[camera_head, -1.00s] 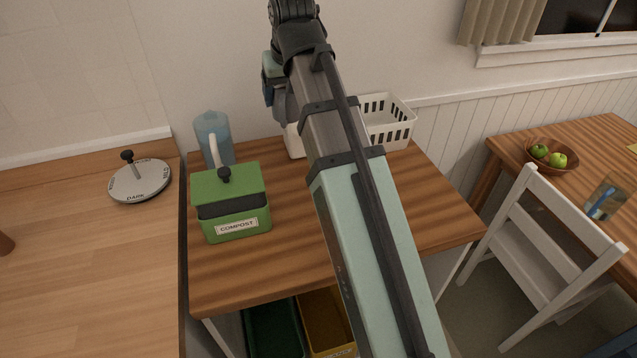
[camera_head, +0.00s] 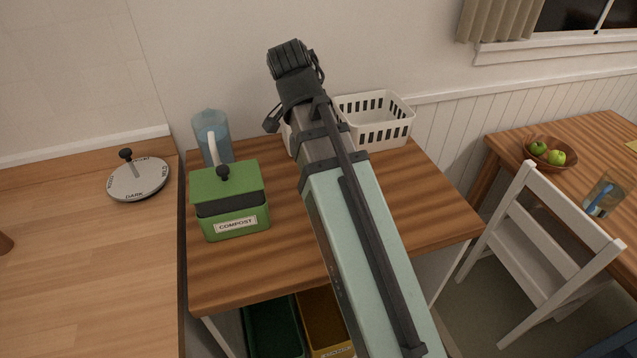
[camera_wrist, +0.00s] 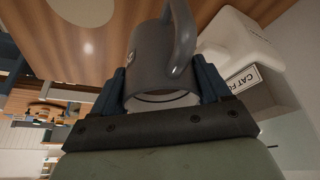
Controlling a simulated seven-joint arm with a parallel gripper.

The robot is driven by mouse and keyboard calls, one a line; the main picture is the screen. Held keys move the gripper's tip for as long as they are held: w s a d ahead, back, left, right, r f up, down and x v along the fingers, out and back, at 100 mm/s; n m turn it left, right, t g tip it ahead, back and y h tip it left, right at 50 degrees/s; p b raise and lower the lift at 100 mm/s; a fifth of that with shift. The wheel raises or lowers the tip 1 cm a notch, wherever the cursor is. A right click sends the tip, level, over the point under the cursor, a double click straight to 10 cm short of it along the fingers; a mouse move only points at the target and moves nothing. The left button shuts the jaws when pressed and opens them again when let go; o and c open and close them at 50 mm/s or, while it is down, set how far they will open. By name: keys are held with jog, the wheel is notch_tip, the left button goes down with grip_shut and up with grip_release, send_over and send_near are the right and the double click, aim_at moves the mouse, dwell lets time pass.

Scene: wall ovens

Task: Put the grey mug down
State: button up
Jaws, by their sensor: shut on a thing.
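In the wrist view the grey mug (camera_wrist: 148,48) sits between the two blue fingers of my gripper (camera_wrist: 158,72), which is shut on it. Its handle (camera_wrist: 183,38) points up and right in that picture, and its round open rim faces the gripper's base. A wooden surface (camera_wrist: 112,45) lies beyond the mug; I cannot tell the gap between them. In the head view my arm hides the mug and the gripper fingers.
A white cat food container (camera_wrist: 240,55) is close beside the mug. On the wooden table (camera_head: 425,205) stand a green compost bin (camera_head: 232,212), a blue pitcher (camera_head: 212,130) and a white basket (camera_head: 385,122). The table's right front is clear.

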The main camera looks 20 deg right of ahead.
jog(key=shift+m+g, duration=0.4)
jog(key=shift+m, duration=0.6)
jog(key=shift+f, duration=5)
jog(key=o, duration=1.4)
jog(key=shift+f, duration=0.1)
jog(key=shift+c, duration=0.2)
